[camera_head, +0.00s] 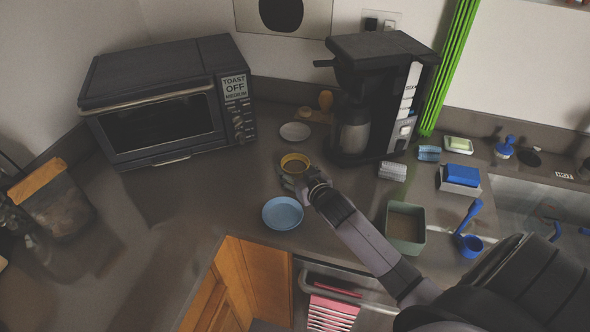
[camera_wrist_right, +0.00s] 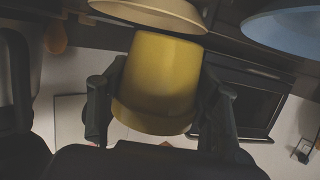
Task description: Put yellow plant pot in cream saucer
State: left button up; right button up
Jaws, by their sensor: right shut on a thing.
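The yellow plant pot (camera_head: 295,160) is upright near the middle of the counter, at the tip of my right gripper (camera_head: 307,184). In the right wrist view, which is upside down, the pot (camera_wrist_right: 158,80) sits between the two fingers, and the right gripper (camera_wrist_right: 158,105) is shut on it. A cream saucer (camera_wrist_right: 150,12) shows close by the pot's narrow base; I cannot tell whether they touch. In the head view a pale round saucer (camera_head: 295,131) lies just behind the pot; I cannot tell whether it is the same one. My left gripper is not in view.
A light blue saucer (camera_head: 283,213) lies near the counter's front edge. A toaster oven (camera_head: 165,105) stands at the left and a coffee maker (camera_head: 375,95) at the back. A grey-green container (camera_head: 405,226) and blue sponge (camera_head: 462,175) are at the right.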

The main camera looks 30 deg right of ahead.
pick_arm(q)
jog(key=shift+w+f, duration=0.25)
pick_arm(e)
jog(key=shift+f, duration=0.55)
jog(key=o, duration=1.4)
jog(key=shift+c, duration=0.2)
jog(key=shift+r, duration=0.35)
jog(key=shift+s+r, duration=0.2)
jog(key=shift+s, duration=0.05)
jog(key=b+v, duration=0.1)
jog(key=v, duration=0.9)
jog(key=shift+f+b, duration=0.1)
jog(key=shift+b, duration=0.25)
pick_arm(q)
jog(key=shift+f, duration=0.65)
pick_arm(e)
jog(key=shift+v, duration=0.85)
jog(key=shift+w, duration=0.1)
